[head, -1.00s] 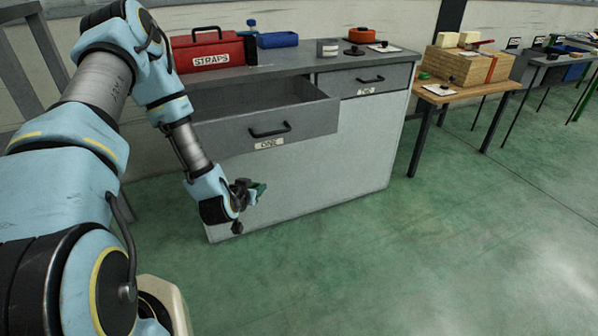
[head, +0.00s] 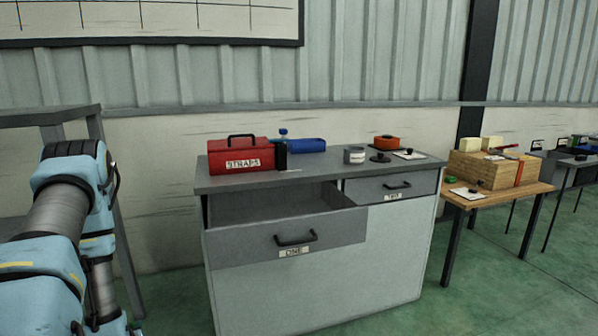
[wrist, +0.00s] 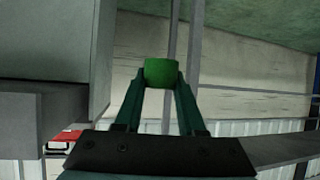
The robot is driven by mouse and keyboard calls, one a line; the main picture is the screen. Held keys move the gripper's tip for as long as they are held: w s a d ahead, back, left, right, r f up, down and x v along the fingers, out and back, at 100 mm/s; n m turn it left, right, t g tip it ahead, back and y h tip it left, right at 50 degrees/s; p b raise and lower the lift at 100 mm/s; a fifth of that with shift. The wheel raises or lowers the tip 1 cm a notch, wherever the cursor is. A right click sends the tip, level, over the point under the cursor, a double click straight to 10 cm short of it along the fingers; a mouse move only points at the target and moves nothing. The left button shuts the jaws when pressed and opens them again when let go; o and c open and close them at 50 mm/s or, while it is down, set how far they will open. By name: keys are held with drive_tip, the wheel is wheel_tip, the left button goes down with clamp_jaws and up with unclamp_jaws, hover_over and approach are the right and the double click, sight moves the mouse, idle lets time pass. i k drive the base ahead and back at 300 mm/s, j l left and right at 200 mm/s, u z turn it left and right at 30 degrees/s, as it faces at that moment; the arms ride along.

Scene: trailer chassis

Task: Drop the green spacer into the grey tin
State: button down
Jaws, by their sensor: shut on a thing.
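My gripper (wrist: 161,88) is shut on the green spacer (wrist: 161,72) in the wrist view, with the spacer between the fingertips. In the head view my gripper and the held spacer are below the frame; only my arm shows at the left. The spacer is apart from the tin, off to the left of the cabinet.
The grey cabinet (head: 320,285) has its drawer labelled ONE (head: 290,238) pulled open. A wooden table (head: 505,195) stands to the right.

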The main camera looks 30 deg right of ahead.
sight(357, 162)
drive_tip(key=l+u, duration=0.3)
drive_tip(key=u, duration=0.15)
drive_tip(key=k+l+u, duration=0.1)
drive_tip(key=l+u, duration=0.15)
drive_tip(key=u, duration=0.2)
drive_tip(key=k+l+u, duration=0.1)
drive_tip(key=l+u, duration=0.15)
drive_tip(key=u, duration=0.25)
drive_tip(key=k+l+u, duration=0.35)
drive_tip(key=k+l, duration=0.35)
drive_tip(key=k+l+u, duration=0.4)
drive_tip(key=k+l, duration=0.2)
drive_tip(key=k, duration=0.15)
